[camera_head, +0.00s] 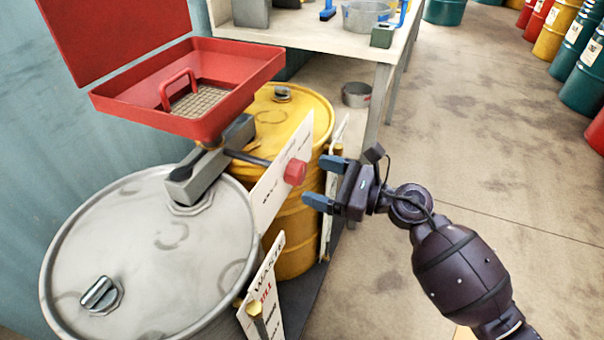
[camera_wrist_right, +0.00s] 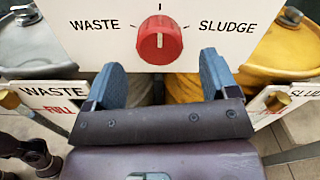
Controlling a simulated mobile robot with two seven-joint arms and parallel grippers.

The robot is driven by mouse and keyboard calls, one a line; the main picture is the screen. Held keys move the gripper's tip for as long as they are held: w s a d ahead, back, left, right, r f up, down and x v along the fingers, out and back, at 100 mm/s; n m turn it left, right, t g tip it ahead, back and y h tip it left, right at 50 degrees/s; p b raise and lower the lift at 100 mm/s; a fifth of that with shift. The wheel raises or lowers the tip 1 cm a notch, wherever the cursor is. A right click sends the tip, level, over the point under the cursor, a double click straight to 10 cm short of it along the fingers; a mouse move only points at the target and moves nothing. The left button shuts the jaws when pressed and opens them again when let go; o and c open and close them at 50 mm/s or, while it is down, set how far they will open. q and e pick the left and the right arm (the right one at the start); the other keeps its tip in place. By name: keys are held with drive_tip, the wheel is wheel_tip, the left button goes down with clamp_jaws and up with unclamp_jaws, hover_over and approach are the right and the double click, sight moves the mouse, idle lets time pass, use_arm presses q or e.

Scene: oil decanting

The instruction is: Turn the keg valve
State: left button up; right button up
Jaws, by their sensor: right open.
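The keg valve is a red knob (camera_head: 295,172) on a white panel (camera_head: 275,185). In the right wrist view the knob (camera_wrist_right: 160,42) sits between the words WASTE and SLUDGE. Its light mark points up, midway between the two words. My right gripper (camera_head: 325,182) is open and empty, just right of the knob in the head view. In the right wrist view its two blue fingers (camera_wrist_right: 161,70) lie below and in front of the knob, apart from it. I do not make out my left gripper.
A grey drum (camera_head: 150,250) stands left and a yellow drum (camera_head: 290,105) behind the panel. A red tray (camera_head: 195,85) sits above them. A signed WASTE plate (camera_head: 262,295) hangs in front. A workbench (camera_head: 300,35) is behind.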

sight(303, 176)
drive_tip(key=shift+x, duration=2.1)
drive_tip(key=c, duration=0.9)
